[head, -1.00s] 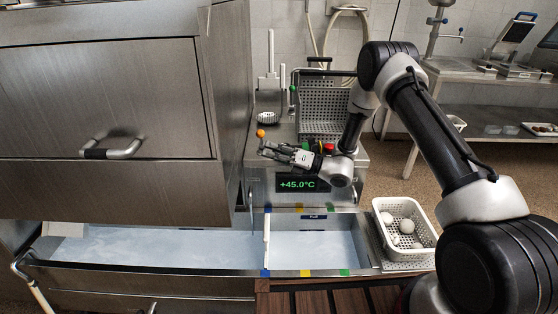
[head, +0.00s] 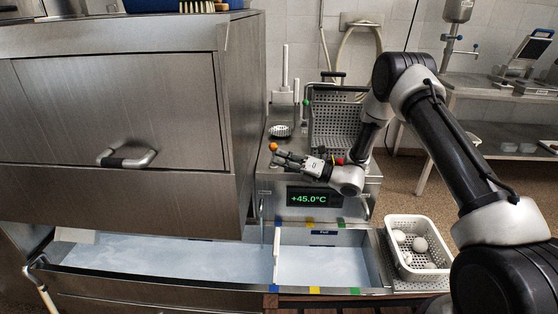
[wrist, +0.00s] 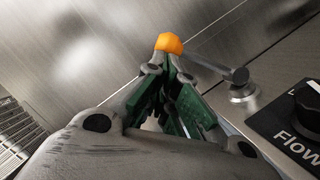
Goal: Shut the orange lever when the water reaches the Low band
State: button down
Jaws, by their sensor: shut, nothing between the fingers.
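The orange lever knob (head: 273,147) sits on a metal arm at the left of the steel cabinet top. In the wrist view the knob (wrist: 169,43) is just beyond my fingertips, its arm running right to a round pivot. My gripper (head: 279,158) is shut and empty, close beside the knob; I cannot tell whether it touches. Pale water (head: 320,268) lies in the steel trough (head: 366,256), on both sides of a white upright divider. Blue, yellow and green marks line the trough edges, with a dark label on the back wall. I cannot read which band the water is at.
A green display (head: 310,199) reads +45.0°C. A Flow dial (wrist: 309,109) is right of the lever. A perforated basket (head: 338,132) stands behind my gripper. A white basket (head: 387,243) with white round items is right of the trough. A large steel hood (head: 120,110) fills the left.

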jog(key=shift+w+r, duration=0.1)
jog(key=shift+w+r+m+t+h, duration=0.15)
jog(key=shift+w+r+m+h, duration=0.15)
jog(key=shift+w+r+m, duration=0.45)
jog(key=shift+w+r+m+t+h, duration=0.1)
jog(key=shift+w+r+m+h, duration=0.35)
jog(key=shift+m, duration=0.6)
jog(key=shift+w+r+m+t+h, duration=0.15)
jog(key=shift+w+r+m, duration=0.35)
jog(key=shift+w+m, duration=0.35)
jog(key=shift+s, duration=0.1)
